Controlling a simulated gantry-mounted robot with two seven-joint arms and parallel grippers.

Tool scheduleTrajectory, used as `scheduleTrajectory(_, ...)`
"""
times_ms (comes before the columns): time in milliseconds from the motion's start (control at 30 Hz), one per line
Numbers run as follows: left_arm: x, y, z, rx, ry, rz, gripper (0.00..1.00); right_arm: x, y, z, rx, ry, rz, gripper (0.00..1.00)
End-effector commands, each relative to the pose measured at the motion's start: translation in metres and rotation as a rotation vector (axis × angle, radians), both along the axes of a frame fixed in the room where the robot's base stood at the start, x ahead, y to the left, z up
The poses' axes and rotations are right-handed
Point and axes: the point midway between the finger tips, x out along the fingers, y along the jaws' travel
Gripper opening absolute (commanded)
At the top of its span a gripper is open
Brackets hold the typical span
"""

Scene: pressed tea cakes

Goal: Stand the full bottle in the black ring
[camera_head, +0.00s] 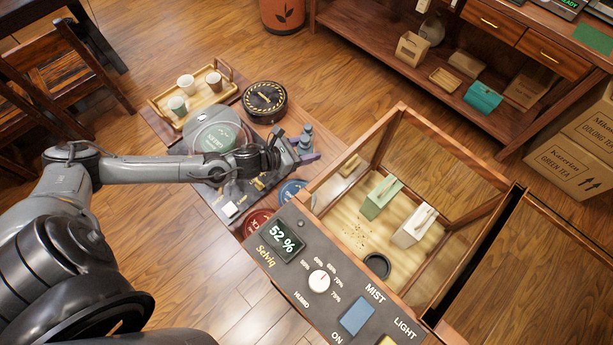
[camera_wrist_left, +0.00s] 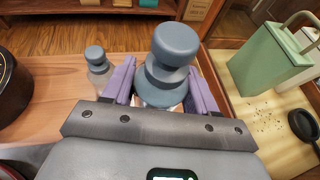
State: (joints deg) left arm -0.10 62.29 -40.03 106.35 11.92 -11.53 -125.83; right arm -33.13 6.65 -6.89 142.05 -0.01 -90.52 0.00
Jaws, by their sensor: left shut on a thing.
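My left gripper (camera_head: 301,150) has purple fingers and is shut on a grey-blue capped bottle (camera_head: 304,146). In the left wrist view this bottle (camera_wrist_left: 168,65) stands large between the fingers, its lower part hidden by the gripper. A second, similar bottle (camera_wrist_left: 98,70) stands apart to its left, outside the fingers. I cannot tell the fill of either bottle. The black ring (camera_head: 377,266) lies on the pale floor of the wood-framed case, near its front panel; it also shows at the right of the left wrist view (camera_wrist_left: 304,126). My right gripper is not in view.
The case (camera_head: 400,116) has wooden rails and a control panel (camera_head: 315,270). A green handled container (camera_head: 381,197) and a white one (camera_head: 412,229) stand inside, behind the ring. A tray with cups (camera_head: 222,92) and a black round tin (camera_head: 265,100) are at the left.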

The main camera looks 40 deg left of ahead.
Motion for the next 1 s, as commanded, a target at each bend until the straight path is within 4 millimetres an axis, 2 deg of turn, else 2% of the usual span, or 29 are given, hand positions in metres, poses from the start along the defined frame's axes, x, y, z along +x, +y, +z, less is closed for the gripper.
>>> scheduleTrajectory(100,-0.001,0.0,-0.023,-0.002,0.003,-0.002,0.22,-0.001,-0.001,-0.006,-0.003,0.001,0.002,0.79)
scheduleTrajectory(300,-0.001,0.0,-0.05,-0.002,0.001,-0.001,0.22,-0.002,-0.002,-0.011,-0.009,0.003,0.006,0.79)
scheduleTrajectory(567,-0.001,0.001,-0.065,-0.001,0.0,-0.002,0.22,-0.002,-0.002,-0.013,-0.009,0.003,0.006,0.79)
scheduleTrajectory(800,-0.001,0.0,-0.093,-0.001,0.0,-0.001,0.22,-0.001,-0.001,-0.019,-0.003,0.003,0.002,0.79)
scheduleTrajectory(1000,-0.001,0.001,-0.096,0.0,-0.002,-0.002,0.22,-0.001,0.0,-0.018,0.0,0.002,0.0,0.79)
